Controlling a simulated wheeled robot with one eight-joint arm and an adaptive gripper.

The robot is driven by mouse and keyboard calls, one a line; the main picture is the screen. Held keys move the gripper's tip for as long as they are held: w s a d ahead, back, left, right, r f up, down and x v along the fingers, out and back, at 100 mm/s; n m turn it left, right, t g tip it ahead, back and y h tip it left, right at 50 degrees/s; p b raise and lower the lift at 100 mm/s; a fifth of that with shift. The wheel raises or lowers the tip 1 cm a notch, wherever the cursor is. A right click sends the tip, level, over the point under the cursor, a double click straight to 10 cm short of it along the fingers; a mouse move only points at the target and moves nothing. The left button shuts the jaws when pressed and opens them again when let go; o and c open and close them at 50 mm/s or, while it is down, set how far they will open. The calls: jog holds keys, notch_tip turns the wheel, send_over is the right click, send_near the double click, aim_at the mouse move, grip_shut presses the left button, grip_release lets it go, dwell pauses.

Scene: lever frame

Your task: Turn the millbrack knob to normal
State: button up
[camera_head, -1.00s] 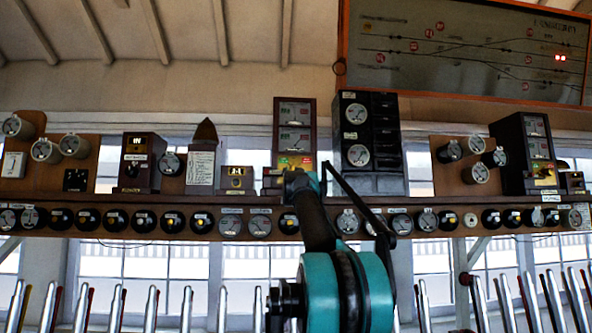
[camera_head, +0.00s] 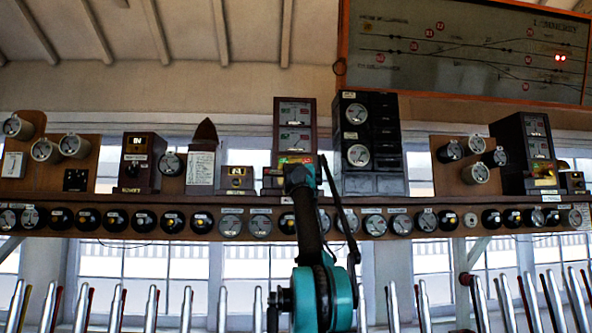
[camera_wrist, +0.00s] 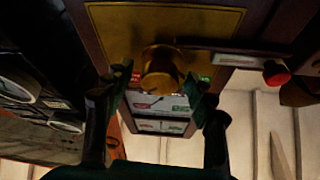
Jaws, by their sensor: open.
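In the wrist view a brass knob (camera_wrist: 160,72) stands out from a brass plate on a dark wooden instrument, which appears inverted there. A red label and a green label show on either side of the knob. My gripper (camera_wrist: 158,88) is open, its two dark fingers reaching to left and right of the knob; I cannot tell whether they touch it. In the head view the tall brown instrument (camera_head: 295,113) has two indicator windows above red and green labels. My arm covers its lower part there, hiding the knob and my gripper's fingertips. No name reading millbrack is legible.
A black instrument with round dials (camera_head: 358,155) stands close right of the tall brown one. A small brass-faced box (camera_head: 237,179) is to its left. The shelf edge (camera_head: 160,205) carries a row of round bells and dials. Several levers stand below.

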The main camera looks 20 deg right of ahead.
jog(key=shift+w, duration=0.2)
jog(key=c, duration=1.2)
jog(key=shift+o, duration=0.2)
jog(key=shift+d, duration=0.1)
jog(key=shift+n+y, duration=0.4)
jog(key=shift+n, duration=0.1)
jog(key=n+y, duration=0.1)
jog(key=n, duration=0.2)
jog(key=n+t+y, duration=0.1)
jog(key=n+y, duration=0.1)
jog(key=n, duration=0.1)
jog(key=shift+r, duration=0.1)
jog(key=shift+n+y, duration=0.75)
jog(key=shift+n, duration=0.7)
jog(key=shift+n+y, duration=0.75)
jog(key=shift+n, duration=0.7)
